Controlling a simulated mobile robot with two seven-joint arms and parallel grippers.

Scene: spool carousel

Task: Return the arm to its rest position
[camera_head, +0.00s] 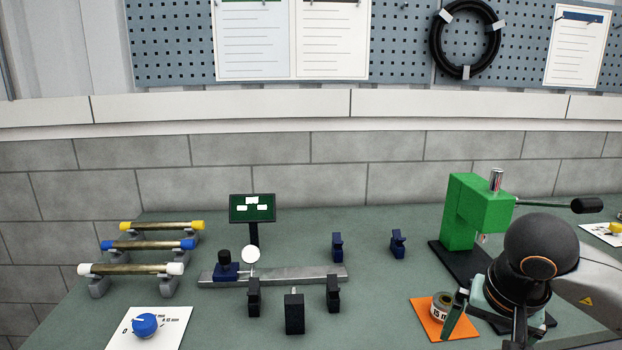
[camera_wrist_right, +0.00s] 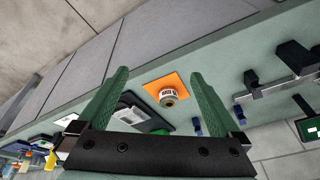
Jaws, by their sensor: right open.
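My right arm comes in from the right in the head view, its dark wrist over the bench. In the right wrist view, my right gripper (camera_wrist_right: 160,74) is open, with its two green fingers wide apart and nothing held. A small spool (camera_head: 442,302) with a pale label sits on an orange square mat (camera_head: 425,316). In the head view one finger partly covers the spool. In the right wrist view the spool (camera_wrist_right: 168,97) shows between the fingers but small and farther off, apart from them. My left gripper is not in view.
A green press (camera_head: 462,210) with a black-knobbed lever stands behind my right wrist, close to it. Left of it are dark blue holders (camera_head: 397,243), a grey metal bar (camera_head: 318,273), black blocks (camera_head: 294,313) and racked rods (camera_head: 150,244). A blue knob (camera_head: 145,324) sits front left.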

